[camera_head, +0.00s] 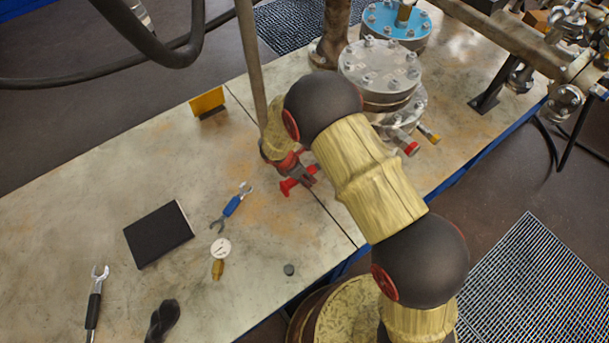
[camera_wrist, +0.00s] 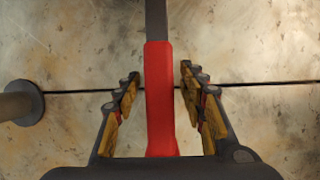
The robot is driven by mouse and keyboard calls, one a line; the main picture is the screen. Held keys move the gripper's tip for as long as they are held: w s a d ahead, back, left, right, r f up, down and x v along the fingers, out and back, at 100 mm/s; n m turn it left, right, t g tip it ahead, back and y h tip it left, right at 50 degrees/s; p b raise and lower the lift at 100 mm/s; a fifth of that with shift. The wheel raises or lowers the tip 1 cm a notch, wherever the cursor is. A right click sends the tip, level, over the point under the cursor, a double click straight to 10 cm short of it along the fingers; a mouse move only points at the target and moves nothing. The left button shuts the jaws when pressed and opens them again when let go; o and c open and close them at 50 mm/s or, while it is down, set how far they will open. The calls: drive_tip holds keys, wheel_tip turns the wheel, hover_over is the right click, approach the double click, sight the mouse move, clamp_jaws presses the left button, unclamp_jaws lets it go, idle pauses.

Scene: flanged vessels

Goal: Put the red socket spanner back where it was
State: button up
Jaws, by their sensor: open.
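The red socket spanner (camera_wrist: 160,100) shows in the wrist view as a red handle with a dark shaft running up out of the frame. Its handle lies between the two fingers of my gripper (camera_wrist: 158,82), with a gap on each side. The fingers are open and not closed on it. In the head view my gripper (camera_head: 303,174) is low over the bench, and a red piece that looks like the spanner's handle (camera_head: 287,187) shows beside it. The arm hides much of this area. The spanner's socket end is out of the wrist view.
Flanged vessels (camera_head: 378,70) stand just behind the arm. On the bench are a blue spanner (camera_head: 233,207), a gauge (camera_head: 220,249), a black book (camera_head: 158,235), a black-handled spanner (camera_head: 94,302), a small grey cap (camera_head: 289,269) and a yellow bracket (camera_head: 207,102). The bench's left part has free room.

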drive_tip(key=p+v, duration=0.4)
drive_tip(key=v, duration=0.8)
drive_tip(key=shift+r, duration=0.1)
drive_tip(key=shift+d+m, duration=0.15)
drive_tip(key=shift+m, duration=0.35)
drive_tip(key=s+d+r+m+g, duration=0.2)
drive_tip(key=s+d+r+m, duration=0.1)
drive_tip(key=s+m, duration=0.4)
drive_tip(key=s+d+r+m+t+y, duration=0.1)
drive_tip(key=s+d+r+m, duration=0.4)
drive_tip(key=r, duration=0.6)
drive_tip(key=s+d+r+m+t+y, duration=0.1)
drive_tip(key=s+d+r+m, duration=0.5)
drive_tip(key=r, duration=0.6)
drive_tip(key=s+d+r+m+t+y, duration=0.1)
drive_tip(key=s+d+r+m+t, duration=0.2)
drive_tip(key=r, duration=0.8)
drive_tip(key=s+d+m, duration=0.2)
drive_tip(key=d, duration=0.2)
drive_tip(key=shift+s+r+m+y, duration=0.25)
drive_tip(key=shift+s+m+y, duration=0.1)
drive_tip(key=shift+m+y, duration=0.05)
